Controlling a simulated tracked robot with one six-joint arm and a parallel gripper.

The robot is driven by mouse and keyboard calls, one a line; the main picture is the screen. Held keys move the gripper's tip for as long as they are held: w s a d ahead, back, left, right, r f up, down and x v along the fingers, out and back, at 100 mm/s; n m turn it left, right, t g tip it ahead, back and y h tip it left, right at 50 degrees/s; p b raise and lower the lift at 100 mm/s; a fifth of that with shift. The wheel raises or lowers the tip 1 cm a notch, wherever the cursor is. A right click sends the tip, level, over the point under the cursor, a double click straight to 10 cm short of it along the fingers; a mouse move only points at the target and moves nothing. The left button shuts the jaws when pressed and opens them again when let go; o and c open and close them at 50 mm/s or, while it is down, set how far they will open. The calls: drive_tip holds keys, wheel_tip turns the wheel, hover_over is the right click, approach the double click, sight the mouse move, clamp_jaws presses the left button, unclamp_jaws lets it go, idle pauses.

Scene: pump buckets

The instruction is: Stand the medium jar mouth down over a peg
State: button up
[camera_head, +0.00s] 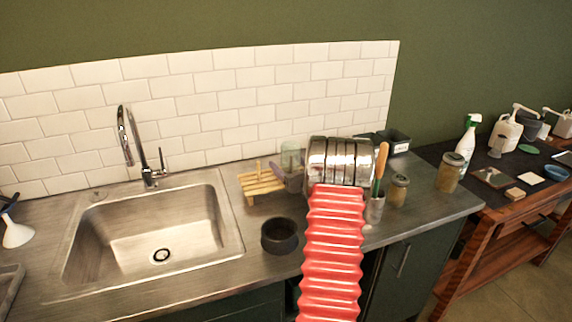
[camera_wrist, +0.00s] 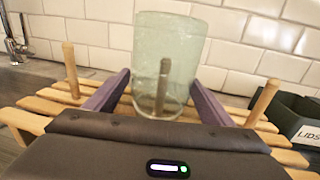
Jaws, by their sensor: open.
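A clear greenish glass jar (camera_wrist: 168,40) stands upright on the wooden peg rack (camera_wrist: 290,157). A peg (camera_wrist: 163,90) shows through its lower part and appears to be inside it; the jar's lower edge is at the slats. My gripper (camera_wrist: 158,80) is open, with one purple finger on each side of the jar and visible gaps to the glass. In the head view my gripper (camera_head: 292,179) is beside the rack, mostly hidden.
Bare pegs (camera_wrist: 70,68) and (camera_wrist: 264,102) flank the jar. A dark LIDS bin (camera_wrist: 300,118) is at the right. A black bowl (camera_head: 279,236), a utensil cup (camera_head: 375,209) and filled jars (camera_head: 398,191) stand on the counter near the sink (camera_head: 150,240).

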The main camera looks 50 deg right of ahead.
drive_tip(key=v, duration=1.3)
drive_tip(key=w+a+r+m+g, duration=0.3)
drive_tip(key=w+a+r+m, duration=0.4)
drive_tip(key=w+a+m, duration=0.15)
drive_tip(key=a+r+m+g, duration=0.35)
drive_tip(key=a+m, duration=0.45)
drive_tip(key=a, duration=0.7)
drive_tip(key=s+a+m+g+y, duration=0.1)
drive_tip(key=s+a+m, duration=0.4)
drive_tip(key=a, duration=0.5)
drive_tip(key=s+a+f+m+g+y, duration=0.1)
drive_tip(key=s+a+m+g+y, duration=0.1)
drive_tip(key=s+a+m, duration=0.3)
drive_tip(key=s+a+m+g+y, duration=0.1)
drive_tip(key=s+a+m+y, duration=0.3)
drive_tip(key=s+a, duration=0.6)
drive_tip(key=a+m, duration=0.1)
drive_tip(key=a, duration=0.5)
drive_tip(key=shift+s+f, duration=0.3)
drive_tip(key=shift+s, duration=0.05)
drive_tip(key=shift+a+g, duration=0.1)
drive_tip(key=shift+g, duration=0.15)
